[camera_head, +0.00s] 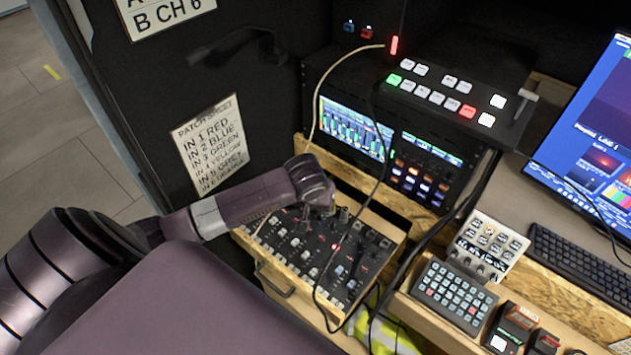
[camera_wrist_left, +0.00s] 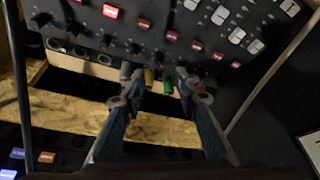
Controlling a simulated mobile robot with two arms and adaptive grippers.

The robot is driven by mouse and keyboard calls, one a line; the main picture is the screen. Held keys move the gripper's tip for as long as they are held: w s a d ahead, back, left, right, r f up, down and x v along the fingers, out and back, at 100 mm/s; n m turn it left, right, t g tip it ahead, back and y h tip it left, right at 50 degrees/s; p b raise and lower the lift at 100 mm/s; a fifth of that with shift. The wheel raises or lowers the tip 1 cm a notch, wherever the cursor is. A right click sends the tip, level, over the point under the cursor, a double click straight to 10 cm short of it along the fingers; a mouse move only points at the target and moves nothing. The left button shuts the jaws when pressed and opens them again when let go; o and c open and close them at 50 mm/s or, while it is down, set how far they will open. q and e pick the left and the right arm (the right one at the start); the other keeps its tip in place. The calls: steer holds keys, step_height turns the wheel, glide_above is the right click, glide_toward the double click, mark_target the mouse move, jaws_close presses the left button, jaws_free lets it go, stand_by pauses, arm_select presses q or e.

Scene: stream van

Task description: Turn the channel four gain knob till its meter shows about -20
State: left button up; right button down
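The black mixer (camera_head: 362,262) sits in a wooden drawer below the rack, with rows of white, red and blue caps and dark knobs. It also shows in the left wrist view (camera_wrist_left: 150,45). I cannot tell which knob is channel four's gain. A rack screen (camera_head: 355,130) shows green level bars, too small to read. My left gripper (camera_wrist_left: 157,76) is at the mixer's rack-side edge, its fingers apart. A yellow plug (camera_wrist_left: 149,78) and a green plug (camera_wrist_left: 168,84) show between the fingertips. My right gripper is out of view.
A patch sheet (camera_head: 212,143) hangs on the dark panel at left. Thin cables cross over the mixer. A switcher panel (camera_head: 455,95) sits on the rack; a button pad (camera_head: 454,297), small white mixer (camera_head: 488,246) and keyboard (camera_head: 580,262) lie at right.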

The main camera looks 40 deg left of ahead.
arm_select(q)
steer(key=v, duration=0.5)
steer(key=shift+f, duration=0.1)
stand_by(0.4)
